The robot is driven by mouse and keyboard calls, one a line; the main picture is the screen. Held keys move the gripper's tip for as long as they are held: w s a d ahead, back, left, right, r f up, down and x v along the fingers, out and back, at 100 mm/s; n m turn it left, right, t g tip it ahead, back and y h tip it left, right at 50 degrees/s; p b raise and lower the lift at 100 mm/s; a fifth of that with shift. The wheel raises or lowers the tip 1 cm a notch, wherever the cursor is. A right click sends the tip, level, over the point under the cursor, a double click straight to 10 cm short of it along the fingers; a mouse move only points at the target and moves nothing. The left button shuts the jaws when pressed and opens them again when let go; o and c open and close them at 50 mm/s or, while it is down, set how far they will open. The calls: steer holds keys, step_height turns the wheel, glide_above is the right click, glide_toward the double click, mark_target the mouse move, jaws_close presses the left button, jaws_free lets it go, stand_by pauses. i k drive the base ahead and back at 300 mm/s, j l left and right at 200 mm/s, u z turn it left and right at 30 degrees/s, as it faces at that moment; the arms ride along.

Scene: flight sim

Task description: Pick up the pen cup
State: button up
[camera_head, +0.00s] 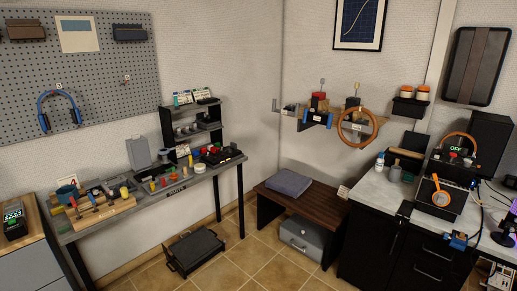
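I cannot tell for sure which thing is the pen cup. A small grey cup-like container (395,174) stands upright near the left end of the white counter (375,191) at the right, beside a white bottle (380,160). A blue-grey cup (66,195) stands at the left end of the grey workbench (140,208), by a wooden tool rack (105,210). At this size I cannot make out pens in either. My gripper is not in view.
A low dark wooden table (310,212) with a grey folded item (289,183) stands in the corner, a grey case (302,236) beneath it. A black tray-like box (195,251) lies on the tiled floor below the workbench. The middle floor (265,265) is clear.

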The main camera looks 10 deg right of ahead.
mark_target(393, 176)
steer(key=i+z, duration=0.45)
steer(key=i+j+z, duration=0.15)
steer(key=i+z, duration=0.3)
steer(key=i, duration=0.15)
steer(key=i+j+z, duration=0.45)
steer(key=i+j, duration=0.15)
steer(key=j, duration=0.15)
steer(key=i+j, duration=0.1)
steer(key=j, duration=0.15)
steer(key=i+j, duration=0.15)
steer(key=j, duration=0.15)
